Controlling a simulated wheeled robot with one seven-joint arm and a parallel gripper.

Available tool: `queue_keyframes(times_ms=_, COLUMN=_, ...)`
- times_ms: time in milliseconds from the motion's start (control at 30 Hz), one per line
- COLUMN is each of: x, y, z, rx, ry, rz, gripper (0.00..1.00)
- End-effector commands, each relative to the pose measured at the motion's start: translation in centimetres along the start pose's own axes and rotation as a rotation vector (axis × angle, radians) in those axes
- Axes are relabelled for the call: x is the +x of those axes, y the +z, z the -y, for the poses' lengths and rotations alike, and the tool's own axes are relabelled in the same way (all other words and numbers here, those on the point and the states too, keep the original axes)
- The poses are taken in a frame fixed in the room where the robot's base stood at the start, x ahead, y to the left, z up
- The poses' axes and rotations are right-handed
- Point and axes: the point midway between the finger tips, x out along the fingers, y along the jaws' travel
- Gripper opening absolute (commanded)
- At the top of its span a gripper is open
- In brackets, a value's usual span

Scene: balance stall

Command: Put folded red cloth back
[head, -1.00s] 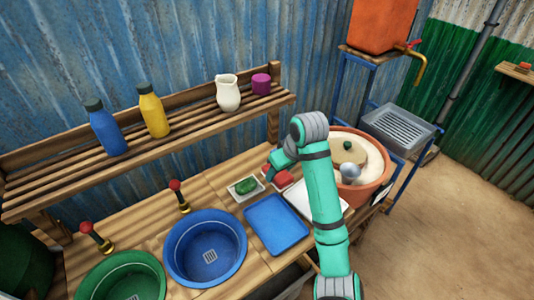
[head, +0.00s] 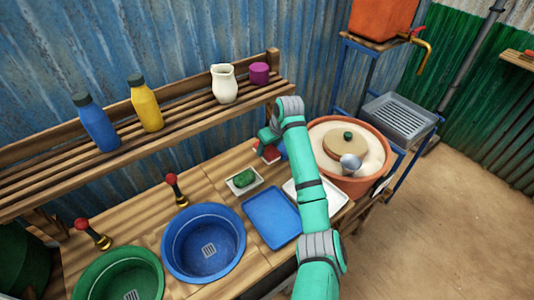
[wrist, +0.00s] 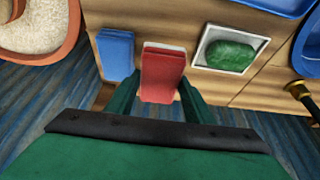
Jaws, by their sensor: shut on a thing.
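The folded red cloth (head: 268,153) is at the back of the wooden counter, between a soap dish and a folded blue cloth (head: 283,150). In the wrist view the red cloth (wrist: 162,73) sits between the fingers of my gripper (wrist: 160,98), which is shut on it. The blue cloth (wrist: 116,54) lies close beside it on the left there, with a small gap. I cannot tell whether the red cloth touches the counter. My arm hides part of this area in the head view.
The white dish with green soap (wrist: 230,52) is right beside the red cloth in the wrist view. A blue tray (head: 272,217), a white tray (head: 335,196) and a terracotta bowl (head: 375,183) are nearby. A slatted shelf (head: 180,115) with bottles runs along the wall.

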Motion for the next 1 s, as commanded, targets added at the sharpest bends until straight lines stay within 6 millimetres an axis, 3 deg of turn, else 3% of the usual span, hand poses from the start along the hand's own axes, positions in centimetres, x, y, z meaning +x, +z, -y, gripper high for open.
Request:
queue_keyframes(times_ms=367, x=3.1, y=-0.8, z=-0.7, rx=0.0, ry=0.0, rz=0.001, gripper=0.27)
queue_keyframes(times_ms=567, x=5.4, y=0.3, z=-0.7, rx=0.0, ry=0.0, rz=-0.001, gripper=0.27)
queue_keyframes(times_ms=933, x=5.8, y=0.5, z=-0.7, rx=0.0, ry=-0.001, rz=-0.001, gripper=0.27)
queue_keyframes(times_ms=967, x=5.8, y=0.5, z=-0.7, rx=0.0, ry=0.0, rz=-0.001, gripper=0.55)
queue_keyframes(times_ms=1000, x=5.8, y=0.5, z=-0.7, rx=0.0, ry=0.0, rz=-0.001, gripper=0.56)
